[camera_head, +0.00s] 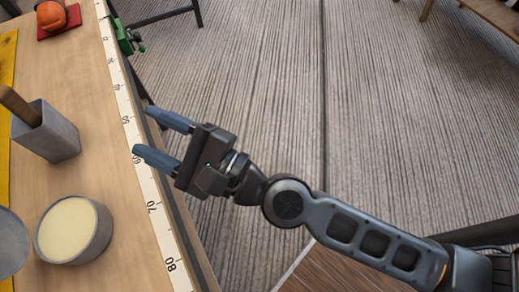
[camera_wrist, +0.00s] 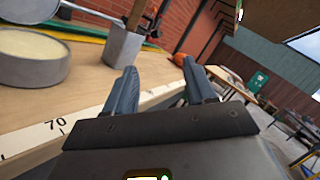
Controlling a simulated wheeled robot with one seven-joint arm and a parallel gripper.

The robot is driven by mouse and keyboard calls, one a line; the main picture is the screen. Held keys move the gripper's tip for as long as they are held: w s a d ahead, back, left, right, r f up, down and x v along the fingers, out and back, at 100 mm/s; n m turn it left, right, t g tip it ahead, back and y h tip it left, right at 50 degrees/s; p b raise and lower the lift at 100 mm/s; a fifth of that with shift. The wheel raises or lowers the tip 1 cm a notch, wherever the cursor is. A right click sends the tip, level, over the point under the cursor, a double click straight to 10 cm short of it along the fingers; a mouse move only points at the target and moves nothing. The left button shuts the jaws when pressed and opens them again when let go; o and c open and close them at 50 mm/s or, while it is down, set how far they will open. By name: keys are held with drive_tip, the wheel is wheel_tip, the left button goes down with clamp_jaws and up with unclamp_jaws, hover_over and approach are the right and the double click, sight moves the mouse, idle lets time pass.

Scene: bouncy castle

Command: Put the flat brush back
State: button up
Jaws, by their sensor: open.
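A wooden handle (camera_head: 20,107) sticks out of a grey square holder (camera_head: 48,135) on the workbench and leans to the left. It also shows in the wrist view (camera_wrist: 137,15) above the holder (camera_wrist: 122,47). Its lower end is hidden inside, so I cannot tell for sure that it is the flat brush. My gripper (camera_head: 144,130) is open and empty at the bench's right edge, to the right of the holder. Its two blue fingers point toward the bench, and in the wrist view the holder stands beyond the left finger (camera_wrist: 122,92).
A round tin (camera_head: 73,230) with pale yellow contents stands near the front, its grey lid (camera_head: 8,243) beside it. A ruler strip (camera_head: 150,195) runs along the bench edge. A green clamp (camera_head: 124,36) and an orange object (camera_head: 52,16) on a red base are farther back.

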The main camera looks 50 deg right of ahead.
drive_tip(key=s+d+f+n+g+h, duration=0.1)
drive_tip(key=s+d+n, duration=0.3)
drive_tip(key=s+n, duration=0.4)
drive_tip(key=s+d+f+n+g+h, duration=0.1)
drive_tip(key=s+d+n+h, duration=0.2)
drive_tip(key=s+d+n, duration=0.2)
drive_tip(key=s+d+f+n+g+h, duration=0.1)
drive_tip(key=s+d+n, duration=0.4)
drive_tip(key=s+n, duration=0.6)
drive_tip(key=s+g+h, duration=0.1)
drive_tip(key=s, duration=0.2)
drive_tip(key=shift+n+h, duration=0.3)
drive_tip(key=shift+r+p, duration=1.05)
drive_tip(key=shift+p, duration=0.05)
